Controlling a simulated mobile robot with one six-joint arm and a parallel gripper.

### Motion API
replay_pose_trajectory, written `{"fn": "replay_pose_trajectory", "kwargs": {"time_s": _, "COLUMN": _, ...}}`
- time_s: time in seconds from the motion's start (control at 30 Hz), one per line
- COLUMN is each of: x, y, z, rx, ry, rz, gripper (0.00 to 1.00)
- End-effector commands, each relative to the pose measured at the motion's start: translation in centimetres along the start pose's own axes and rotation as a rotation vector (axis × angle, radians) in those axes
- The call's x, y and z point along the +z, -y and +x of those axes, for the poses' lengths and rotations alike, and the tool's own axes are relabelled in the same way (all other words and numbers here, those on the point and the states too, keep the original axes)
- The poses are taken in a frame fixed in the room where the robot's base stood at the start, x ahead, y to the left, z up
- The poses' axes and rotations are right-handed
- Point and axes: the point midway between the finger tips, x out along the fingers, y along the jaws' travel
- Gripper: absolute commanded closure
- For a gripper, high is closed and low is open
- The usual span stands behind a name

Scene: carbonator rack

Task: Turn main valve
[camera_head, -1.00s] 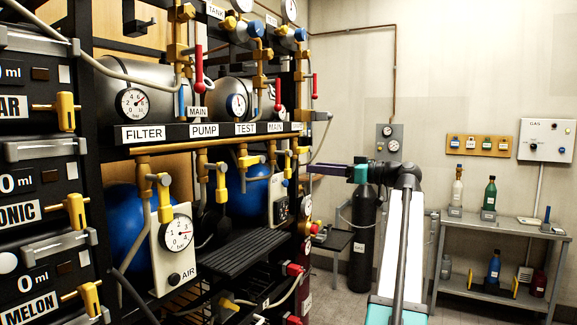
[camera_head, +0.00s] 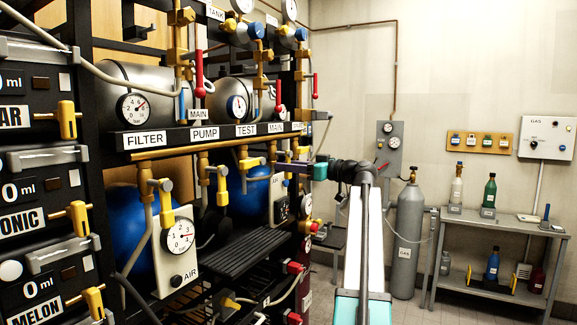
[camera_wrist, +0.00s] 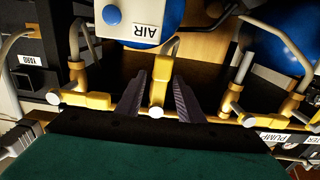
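Two "MAIN" labels show on the rack in the head view, one (camera_head: 198,114) above the "PUMP" plate and one (camera_head: 276,127) on the shelf edge. Red levers (camera_head: 199,75) (camera_head: 279,95) hang upright above them. My gripper (camera_head: 275,164) reaches in from the right, below the shelf edge, at a yellow valve handle (camera_head: 252,162). In the wrist view my gripper (camera_wrist: 158,98) is open, its two dark fingers on either side of a yellow valve handle (camera_wrist: 157,111). A gap shows between fingers and handle. I cannot tell which label belongs to this valve.
A gauge panel marked "AIR" (camera_head: 175,262) and a blue tank (camera_head: 128,235) sit low on the rack. Other yellow valves (camera_wrist: 80,99) (camera_wrist: 234,108) flank my fingers closely. A grey gas cylinder (camera_head: 404,230) and a metal table (camera_head: 500,222) stand right. Floor between is free.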

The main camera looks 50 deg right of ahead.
Motion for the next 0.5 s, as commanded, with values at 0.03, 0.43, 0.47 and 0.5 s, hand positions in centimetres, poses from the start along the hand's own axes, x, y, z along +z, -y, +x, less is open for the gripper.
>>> {"fn": "replay_pose_trajectory", "kwargs": {"time_s": 0.03, "x": 0.00, "y": -0.01, "z": 0.08, "rx": 0.000, "ry": 0.000, "rz": 0.000, "gripper": 0.66}}
{"fn": "replay_pose_trajectory", "kwargs": {"time_s": 0.43, "x": -0.01, "y": -0.05, "z": 0.01, "rx": 0.001, "ry": 0.000, "rz": 0.000, "gripper": 0.93}}
{"fn": "replay_pose_trajectory", "kwargs": {"time_s": 0.47, "x": -0.01, "y": -0.05, "z": 0.00, "rx": 0.001, "ry": 0.000, "rz": 0.000, "gripper": 0.98}}
{"fn": "replay_pose_trajectory", "kwargs": {"time_s": 0.5, "x": -0.01, "y": -0.05, "z": -0.01, "rx": 0.001, "ry": 0.000, "rz": 0.000, "gripper": 1.00}}
